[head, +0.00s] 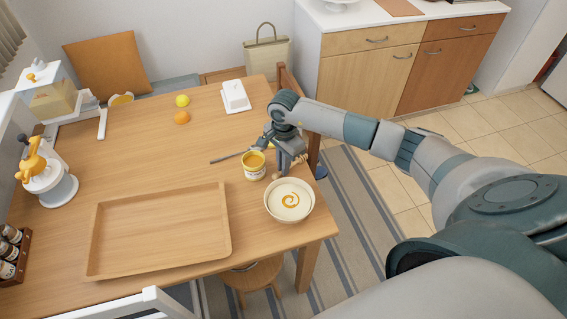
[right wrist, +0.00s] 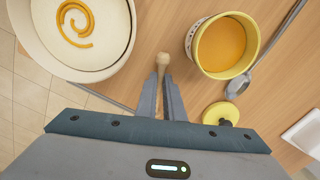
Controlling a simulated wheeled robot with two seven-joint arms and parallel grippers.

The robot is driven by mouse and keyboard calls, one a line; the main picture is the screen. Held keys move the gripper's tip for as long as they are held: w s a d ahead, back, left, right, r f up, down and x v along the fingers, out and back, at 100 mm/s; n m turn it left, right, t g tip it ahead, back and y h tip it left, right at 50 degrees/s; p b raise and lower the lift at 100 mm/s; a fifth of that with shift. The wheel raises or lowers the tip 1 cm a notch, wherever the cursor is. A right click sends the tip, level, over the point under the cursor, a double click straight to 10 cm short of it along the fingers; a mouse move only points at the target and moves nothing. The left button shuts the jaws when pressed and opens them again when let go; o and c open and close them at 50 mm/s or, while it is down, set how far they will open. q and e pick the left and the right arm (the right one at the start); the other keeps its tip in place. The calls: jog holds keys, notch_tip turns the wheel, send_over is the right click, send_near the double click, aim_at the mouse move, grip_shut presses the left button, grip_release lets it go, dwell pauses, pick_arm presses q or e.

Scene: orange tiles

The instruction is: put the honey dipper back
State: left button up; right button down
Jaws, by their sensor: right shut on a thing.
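My right gripper (head: 284,168) is over the table's right edge, between the yellow honey pot (head: 254,170) and the white bowl (head: 290,213). It is shut on the honey dipper, a thin wooden stick (right wrist: 162,62) whose rounded end shows between the fingers in the right wrist view; the rest is mostly hidden. The pot is uncovered, with orange honey inside (right wrist: 224,46). A yellow lid with a dark knob (right wrist: 222,114) lies near it in the wrist view. The bowl holds something pale with a honey swirl (right wrist: 72,28). My left gripper is not in view.
A spoon (head: 228,157) lies beside the pot. A wooden tray (head: 160,268) fills the front of the table. A white butter dish (head: 235,97), a lemon (head: 182,101) and an orange (head: 182,118) are farther back. A juicer (head: 50,185) stands left. The table's middle is clear.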

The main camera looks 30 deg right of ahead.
jog(key=shift+f, duration=0.15)
jog(key=c, duration=1.9)
grip_release()
jog(key=shift+o, duration=0.2)
